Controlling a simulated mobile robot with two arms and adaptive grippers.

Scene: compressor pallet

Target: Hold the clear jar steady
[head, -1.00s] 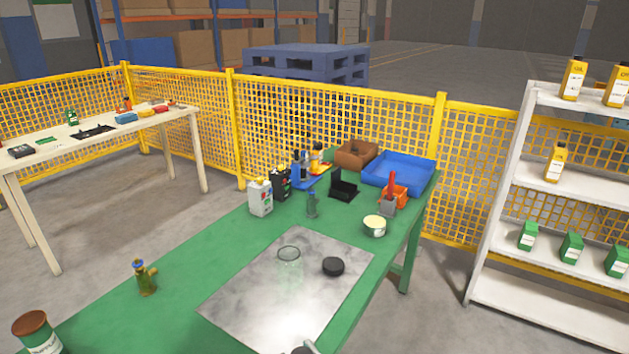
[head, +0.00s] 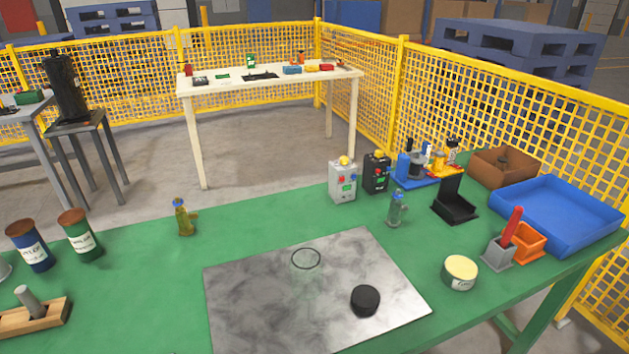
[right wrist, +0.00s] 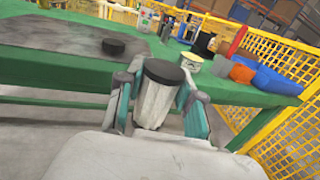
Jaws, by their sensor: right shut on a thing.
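My right gripper (right wrist: 157,92) shows in the right wrist view. It is shut on a pale cylinder with a dark top (right wrist: 152,102), held off the green table, near its edge.
Dark cans (head: 79,235) and a wooden block (head: 35,316) stand at the left. Yellow mesh fence runs behind.

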